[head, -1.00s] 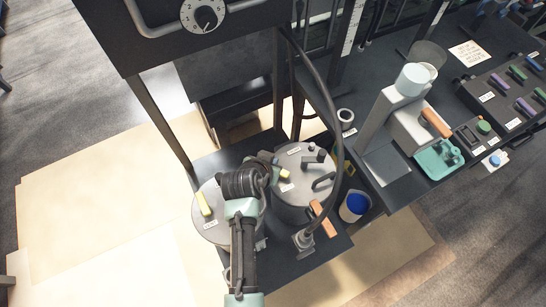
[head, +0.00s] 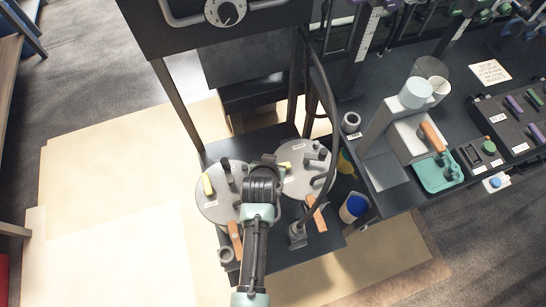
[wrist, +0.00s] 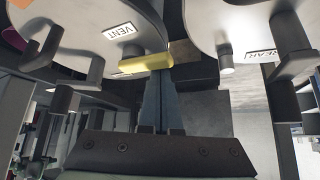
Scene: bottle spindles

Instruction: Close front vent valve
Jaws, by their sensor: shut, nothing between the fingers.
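Two round grey lids stand side by side, a left lid (head: 212,203) and a right lid (head: 312,178), each with a yellow handle. My gripper (wrist: 166,84) is shut and empty, low over the gap between them in the head view. In the wrist view, the yellow vent handle (wrist: 147,63) lies at the fingertips, beside a VENT label (wrist: 119,30); I cannot tell whether they touch. This seems to be the right lid's handle (head: 284,165). The other lid in the wrist view (wrist: 212,20) bears a label that seems to read REAR (wrist: 262,55). My wrist hides part of both lids.
A black hose (head: 330,110) curves down beside the right lid. Orange handles (head: 316,214) stick out in front of the lids. A blue-topped container (head: 354,207) stands to the right. The bench (head: 385,190) carries a grey and green device.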

